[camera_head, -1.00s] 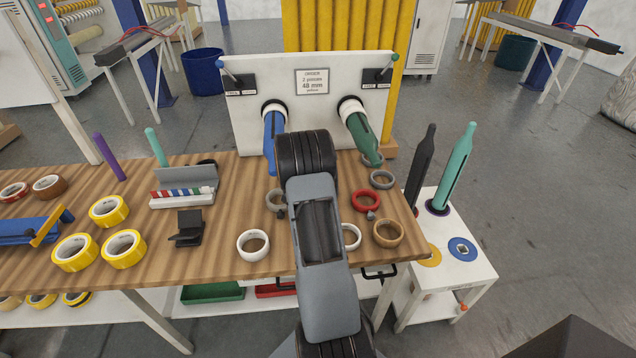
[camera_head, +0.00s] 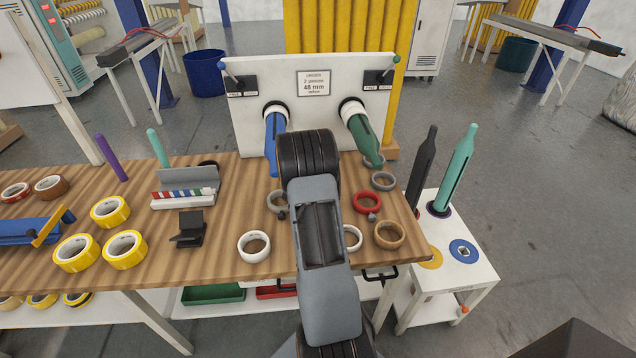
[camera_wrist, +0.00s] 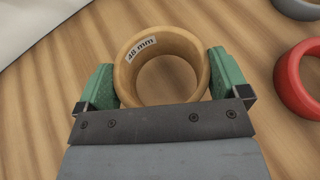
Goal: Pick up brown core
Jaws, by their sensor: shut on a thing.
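The brown core (camera_wrist: 155,75) is a tan-brown ring with a "48 mm" label, seen from above in the wrist view. My gripper (camera_wrist: 162,85) has its two green fingers against the left and right outer sides of the core and is shut on it. The core appears to be at the wooden tabletop; I cannot tell whether it is lifted. In the head view my arm hides the gripper and what it holds. A brown ring (camera_head: 389,235) with no fingers visible around it lies at the table's right front in that view.
A red ring (camera_wrist: 301,80) and a grey ring (camera_wrist: 298,8) lie right of the gripper in the wrist view. White rings (camera_head: 254,246) lie near the wooden table's front (camera_head: 215,265). Blue (camera_head: 272,135) and green spindles (camera_head: 362,138) project from the white panel behind.

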